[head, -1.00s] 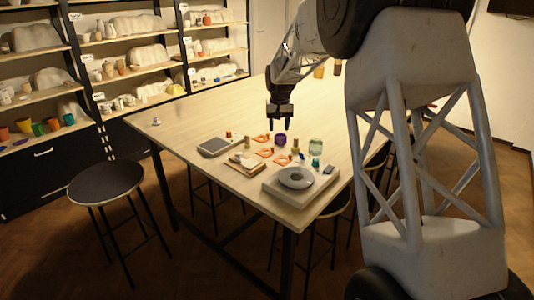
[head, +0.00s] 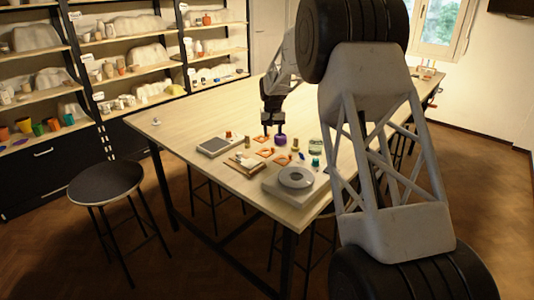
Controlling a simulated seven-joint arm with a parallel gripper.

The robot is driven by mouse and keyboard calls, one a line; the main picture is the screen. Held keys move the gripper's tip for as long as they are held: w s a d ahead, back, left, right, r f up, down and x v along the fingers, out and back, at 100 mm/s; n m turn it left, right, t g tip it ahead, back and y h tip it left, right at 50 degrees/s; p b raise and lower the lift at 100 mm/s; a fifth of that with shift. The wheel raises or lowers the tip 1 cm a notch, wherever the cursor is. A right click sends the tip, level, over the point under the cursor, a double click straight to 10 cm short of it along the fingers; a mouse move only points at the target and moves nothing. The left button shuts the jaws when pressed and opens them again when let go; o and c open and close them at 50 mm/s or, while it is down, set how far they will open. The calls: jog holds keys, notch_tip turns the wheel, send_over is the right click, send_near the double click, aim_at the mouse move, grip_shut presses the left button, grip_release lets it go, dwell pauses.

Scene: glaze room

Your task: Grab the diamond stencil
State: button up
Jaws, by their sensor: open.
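Several flat orange stencils lie on the wooden table near its front corner. One orange stencil (head: 261,139) is farthest back, another orange stencil (head: 265,152) lies in front of it, and a third orange stencil (head: 281,160) is nearest. Their cut-out shapes are too small to read, so I cannot tell which is the diamond. My gripper (head: 272,131) is open and points down, low over the table by the farthest stencil's right end. Whether its fingertips touch the stencil or table cannot be told.
A purple pot (head: 280,140) stands just right of my gripper. A grey scale (head: 213,147), a wooden board (head: 243,164), a glass jar (head: 315,146) and a banding wheel (head: 296,178) on a pale block surround the stencils. The table's left half is mostly clear.

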aim_at(273, 148)
jog(key=shift+f, duration=1.1)
jog(key=shift+f, duration=2.6)
grip_shut()
